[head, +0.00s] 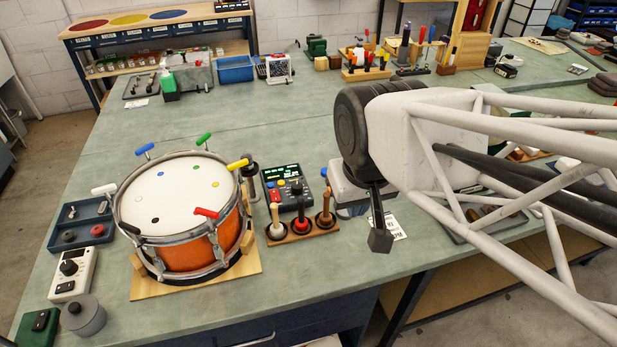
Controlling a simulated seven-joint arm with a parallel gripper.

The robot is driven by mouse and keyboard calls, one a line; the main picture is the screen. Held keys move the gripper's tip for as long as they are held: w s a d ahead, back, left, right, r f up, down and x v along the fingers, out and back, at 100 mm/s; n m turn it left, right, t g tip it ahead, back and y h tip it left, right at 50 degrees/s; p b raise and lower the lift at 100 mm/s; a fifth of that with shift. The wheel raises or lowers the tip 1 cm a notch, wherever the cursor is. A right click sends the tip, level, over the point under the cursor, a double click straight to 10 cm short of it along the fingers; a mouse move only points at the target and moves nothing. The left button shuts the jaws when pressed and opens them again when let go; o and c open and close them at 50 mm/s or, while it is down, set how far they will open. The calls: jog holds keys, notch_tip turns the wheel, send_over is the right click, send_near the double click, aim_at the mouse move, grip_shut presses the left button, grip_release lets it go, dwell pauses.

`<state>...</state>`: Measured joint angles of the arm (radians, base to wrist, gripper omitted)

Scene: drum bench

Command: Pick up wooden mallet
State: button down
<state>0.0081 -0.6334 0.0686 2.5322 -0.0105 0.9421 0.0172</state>
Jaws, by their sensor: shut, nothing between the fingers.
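A small wooden rack (302,232) stands on the green bench, right of the drum. It holds three upright tools: one with a pale wooden handle (275,216) at left, a red and black one (299,204) in the middle, and a brown one (326,207) at right. I cannot tell for sure which is the wooden mallet; the pale and brown ones both look wooden. My gripper (380,241) points down, shut and empty, to the right of the rack and apart from it. My arm hides the bench behind it.
The orange drum (197,250) with coloured pegs stands on a wooden board at left. A dark control box (285,183) sits just behind the rack. A white paper (393,228) lies by my gripper. Bench behind the drum is clear; tool holders (366,74) stand farther back.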

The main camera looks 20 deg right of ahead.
dwell(0.3)
jog(key=c, duration=1)
grip_release()
jog(key=t+h, duration=0.1)
jog(key=t, duration=0.4)
send_near(327, 200)
jog(key=s+d+r, duration=0.2)
jog(key=d+r, duration=0.1)
jog(key=shift+w+a+f+n+t+y, duration=0.3)
jog(key=shift+w+f+t+y, duration=0.25)
jog(key=shift+f+t, duration=0.65)
jog(key=shift+w+a+f+n+t+y, duration=0.25)
jog(key=shift+w+f+t+y, duration=0.45)
jog(key=shift+f, duration=1)
jog(key=shift+w+a+f+n+t+y, duration=0.2)
jog(key=shift+w+f+n+t+y, duration=0.2)
jog(key=shift+f+t, duration=0.85)
jog(key=shift+w+f+g, duration=0.15)
jog(key=shift+f+g, duration=0.1)
jog(key=shift+g, duration=0.1)
jog(key=shift+x, duration=1.2)
jog(key=shift+w, duration=0.1)
